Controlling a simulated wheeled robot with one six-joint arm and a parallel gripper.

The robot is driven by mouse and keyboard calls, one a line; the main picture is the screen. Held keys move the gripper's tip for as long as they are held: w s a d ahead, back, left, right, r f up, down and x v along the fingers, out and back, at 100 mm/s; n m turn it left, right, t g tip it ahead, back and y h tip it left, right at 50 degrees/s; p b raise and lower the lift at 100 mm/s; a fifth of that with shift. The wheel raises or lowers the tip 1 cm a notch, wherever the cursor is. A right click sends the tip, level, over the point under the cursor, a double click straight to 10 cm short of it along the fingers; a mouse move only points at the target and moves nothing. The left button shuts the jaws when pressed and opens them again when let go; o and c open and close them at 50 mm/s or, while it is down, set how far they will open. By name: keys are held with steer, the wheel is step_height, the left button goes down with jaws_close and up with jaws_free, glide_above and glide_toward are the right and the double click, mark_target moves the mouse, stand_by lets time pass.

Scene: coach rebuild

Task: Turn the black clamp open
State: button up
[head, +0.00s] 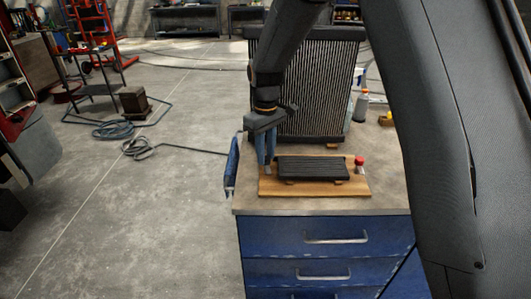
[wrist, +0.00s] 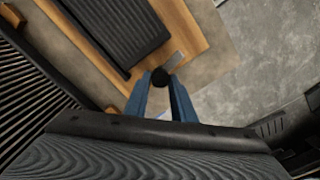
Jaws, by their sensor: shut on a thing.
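The black clamp shows in the wrist view as a small dark rounded knob (wrist: 160,77) between my fingertips, with a short grey metal strip (wrist: 174,61) beside it. It sits at one end of the wooden board (wrist: 205,30). My gripper (wrist: 162,84) is shut on the knob, its two blue fingers on either side. In the head view my gripper (head: 267,168) points down at the board's left end, and its fingers largely hide the clamp there. The knob's exact turn cannot be told.
A black ribbed block (head: 312,168) lies on the board, right of my gripper. A red-topped fitting (head: 359,161) stands at the board's right end. A large finned radiator (head: 320,85) stands close behind. A blue object (head: 231,165) hangs at the bench's left edge.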

steer(key=shift+r+m, duration=0.1)
steer(key=shift+m, duration=1.1)
steer(key=o, duration=1.1)
steer(key=shift+c, duration=0.2)
steer(key=shift+r+b, duration=1.15)
steer(key=shift+r, duration=2.75)
